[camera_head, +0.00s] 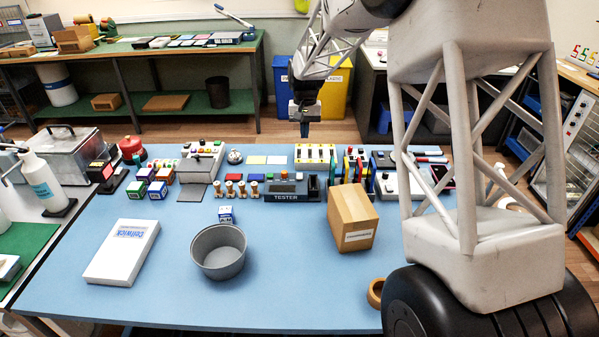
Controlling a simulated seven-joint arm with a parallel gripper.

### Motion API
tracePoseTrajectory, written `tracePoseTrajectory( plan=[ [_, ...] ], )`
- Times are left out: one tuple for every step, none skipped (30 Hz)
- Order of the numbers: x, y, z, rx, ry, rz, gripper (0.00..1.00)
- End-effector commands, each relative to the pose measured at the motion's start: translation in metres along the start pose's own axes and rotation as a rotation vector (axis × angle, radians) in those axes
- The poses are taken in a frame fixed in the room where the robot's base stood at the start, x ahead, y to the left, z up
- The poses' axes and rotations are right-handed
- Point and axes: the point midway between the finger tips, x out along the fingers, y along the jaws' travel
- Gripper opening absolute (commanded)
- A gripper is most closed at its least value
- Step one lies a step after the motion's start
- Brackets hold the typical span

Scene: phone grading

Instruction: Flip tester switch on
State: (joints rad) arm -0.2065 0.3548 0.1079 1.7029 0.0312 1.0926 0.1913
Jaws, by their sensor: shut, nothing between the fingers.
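The tester (284,190) is a dark grey box labelled TESTER near the back middle of the blue table. Its switch is too small to make out. My gripper (304,127) points down above the back of the table, higher than the tester and slightly to its right in the picture. Its fingers are shut and empty. It looks apart from the tester and from the white rack behind it.
A white rack (316,165) and several coloured upright tools stand close around the tester. A cardboard box (352,205), a grey bowl (218,265) and a white box (122,252) sit nearer the front. The front middle is clear.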

Motion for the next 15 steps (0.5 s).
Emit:
tracePoseTrajectory(
  plan=[
    [0.005,-0.004,-0.006,-0.001,-0.005,0.001,0.0],
    [0.008,-0.005,-0.009,0.0,-0.007,0.001,0.0],
    [0.011,-0.008,-0.013,-0.001,-0.011,0.002,0.0],
    [0.013,-0.009,-0.015,-0.001,-0.012,0.002,0.0],
    [0.014,-0.01,-0.018,-0.001,-0.013,0.002,0.0],
    [0.016,-0.012,-0.02,-0.001,-0.015,0.002,0.0],
    [0.017,-0.013,-0.022,-0.001,-0.016,0.003,0.0],
    [0.018,-0.014,-0.023,-0.001,-0.018,0.003,0.0],
    [0.02,-0.015,-0.024,-0.001,-0.019,0.003,0.0],
    [0.021,-0.015,-0.025,-0.001,-0.02,0.003,0.0],
    [0.021,-0.015,-0.026,-0.001,-0.02,0.003,0.0],
    [0.021,-0.016,-0.026,-0.001,-0.02,0.003,0.0],
    [0.022,-0.016,-0.026,-0.001,-0.021,0.003,0.0],
    [0.022,-0.016,-0.026,-0.001,-0.021,0.003,0.0],
    [0.022,-0.016,-0.026,-0.001,-0.02,0.003,0.0]
  ],
)
